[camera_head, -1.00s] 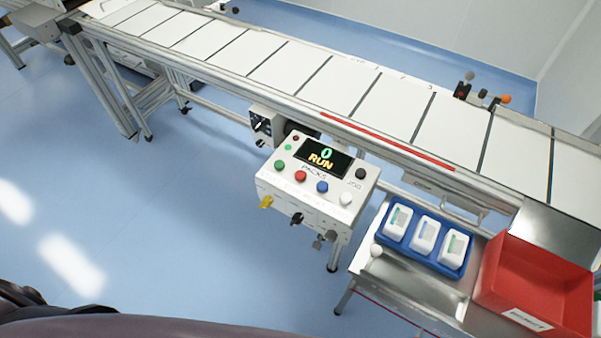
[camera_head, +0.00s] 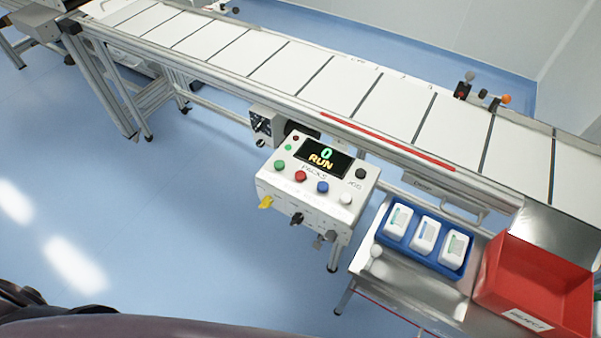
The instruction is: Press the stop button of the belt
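The control box (camera_head: 317,195) is white and stands in front of the belt, near the middle of the view. Its display (camera_head: 323,156) reads 0 and RUN. Below the display is a row with a green button (camera_head: 279,165), a red button (camera_head: 300,176), a blue button (camera_head: 322,187) and a white button (camera_head: 346,199). A black JOG button (camera_head: 361,174) is at the right. The lettering by the row's buttons is too small to read. The belt (camera_head: 310,75) is white with dark cross lines and runs behind the box. Neither gripper shows.
A steel table (camera_head: 410,285) at the lower right holds a blue tray (camera_head: 424,262) with three white packs, and a red bin (camera_head: 533,287) labelled REJECT. Yellow, black and grey fittings stick out of the box's front. The blue floor (camera_head: 190,230) left of the box is clear.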

